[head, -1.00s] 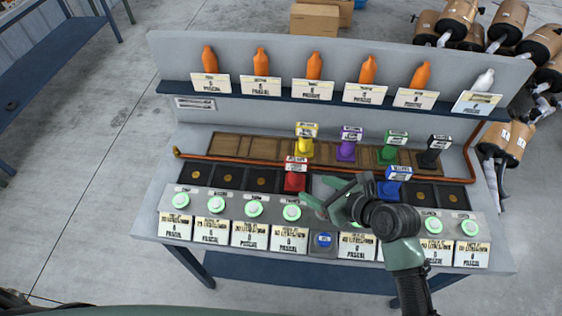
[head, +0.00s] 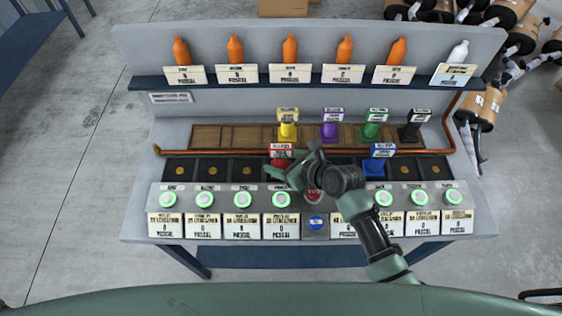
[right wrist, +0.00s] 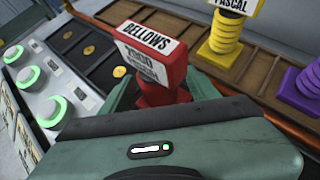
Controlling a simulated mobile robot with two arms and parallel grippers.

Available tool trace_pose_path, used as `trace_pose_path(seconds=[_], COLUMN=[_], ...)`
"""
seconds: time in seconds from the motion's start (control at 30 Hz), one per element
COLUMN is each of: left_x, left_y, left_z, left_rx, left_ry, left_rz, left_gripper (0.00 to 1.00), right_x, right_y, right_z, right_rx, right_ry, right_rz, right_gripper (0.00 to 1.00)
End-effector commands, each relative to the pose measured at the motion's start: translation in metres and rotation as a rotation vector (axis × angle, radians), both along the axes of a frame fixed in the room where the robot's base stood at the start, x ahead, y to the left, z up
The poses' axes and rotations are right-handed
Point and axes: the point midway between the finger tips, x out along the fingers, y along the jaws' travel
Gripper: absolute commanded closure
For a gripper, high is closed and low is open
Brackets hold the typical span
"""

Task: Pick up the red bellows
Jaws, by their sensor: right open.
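The red bellows (head: 281,151) stands upright in the front row of dark slots on the bench, with a white label on its red top block. In the right wrist view the red bellows (right wrist: 163,94) shows close up, its label reading "BELLOWS". My right gripper (head: 277,170) is at the red bellows. Its green fingers lie on either side of the bellows below the top block, open. The gripper hides the lower part of the bellows, and I cannot tell whether a finger touches it. My left gripper is not in view.
Yellow (head: 288,131), purple (head: 329,131), green (head: 372,130) and black (head: 409,133) bellows stand in the row behind. A blue bellows (head: 375,166) stands to the right of my gripper. Green-lit buttons (head: 281,199) line the front. A copper pipe (head: 220,154) runs between the rows.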

Motion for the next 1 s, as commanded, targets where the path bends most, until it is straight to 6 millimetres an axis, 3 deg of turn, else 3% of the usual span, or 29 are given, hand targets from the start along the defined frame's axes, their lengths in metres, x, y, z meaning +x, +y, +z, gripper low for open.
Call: trace_pose_path(seconds=[0.1,0.3,0.33,0.77,1.0], left_x=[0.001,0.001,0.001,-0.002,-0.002], left_y=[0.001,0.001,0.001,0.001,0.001], left_z=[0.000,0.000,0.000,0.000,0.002], left_rx=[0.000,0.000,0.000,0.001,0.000], left_ry=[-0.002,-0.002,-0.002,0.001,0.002], left_rz=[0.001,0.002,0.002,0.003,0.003], left_gripper=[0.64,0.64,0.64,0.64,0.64], right_x=[0.000,0.000,0.000,0.000,0.001], right_y=[0.000,0.000,0.000,0.001,0.002], right_z=[0.000,0.000,0.000,0.007,0.047], right_rx=[0.000,0.000,0.000,0.003,0.006], right_ry=[0.000,0.000,0.000,-0.002,-0.007], right_rz=[0.000,0.000,0.000,0.001,0.001], right_gripper=[0.39,0.95,1.00,1.00,1.00])
